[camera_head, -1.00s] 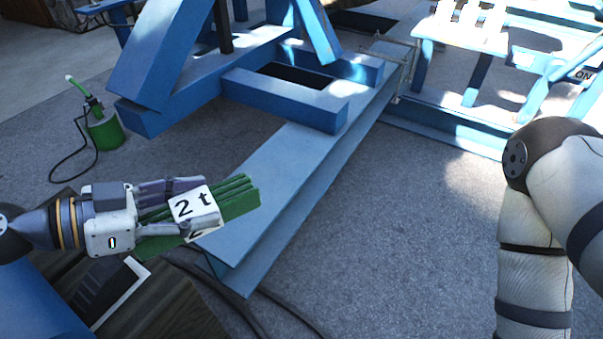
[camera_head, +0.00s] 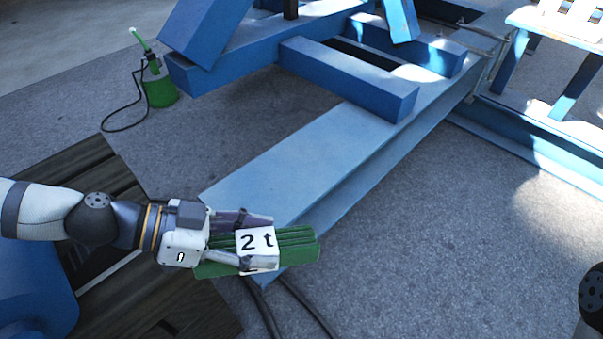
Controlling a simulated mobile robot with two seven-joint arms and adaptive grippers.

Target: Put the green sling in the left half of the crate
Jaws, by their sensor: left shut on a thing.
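The green sling (camera_head: 296,243) is a folded green bundle with a white label reading "2 t". My left gripper (camera_head: 245,246) is shut on it, its fingers lying along both sides of the bundle near the label. The sling is held in front of the blue steel beam, at the lower middle of the view. No crate can be made out for certain. A dark wooden-slatted surface (camera_head: 85,178) lies below and behind my left arm, partly hidden by it. My right gripper is out of view.
A long blue beam (camera_head: 290,165) runs from the lower middle to the upper right. Blue frame parts (camera_head: 350,75) rest on it. A green pump bottle (camera_head: 160,90) with a black hose stands at left. Dark cables lie on the floor. Grey floor at right (camera_head: 440,250) is clear.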

